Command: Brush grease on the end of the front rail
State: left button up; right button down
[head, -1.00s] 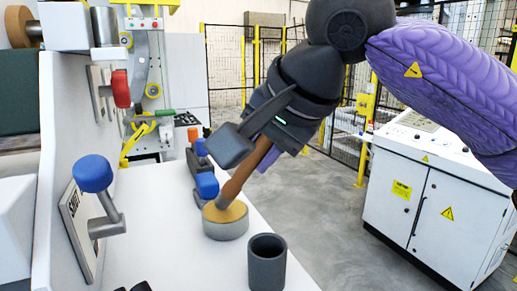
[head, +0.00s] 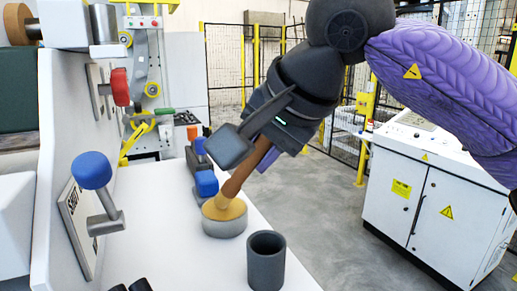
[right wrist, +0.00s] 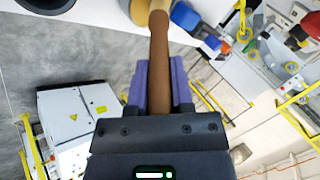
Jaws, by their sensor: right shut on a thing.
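My right gripper (head: 258,143) is shut on the brown handle of a brush (head: 253,167). The brush slants down to the left, and its lower end is at the grease in a round grey tin (head: 224,229). The bristles are hidden. In the right wrist view the handle (right wrist: 160,70) runs between the two purple fingers (right wrist: 160,88), with the tin partly showing at the top edge. I cannot make out the front rail or its end for certain. My left gripper is not recognisable in these views.
A dark open cup (head: 267,262) stands on the white bench in front of the tin. Blue-topped fittings (head: 206,184) stand just behind the tin. A blue-knobbed lever (head: 93,172) sticks out from the white panel at left. A white cabinet (head: 432,200) stands at right.

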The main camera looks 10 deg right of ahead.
notch_tip(320, 180, up, 7)
jog(key=p, duration=0.7)
jog(key=shift+r, duration=0.1)
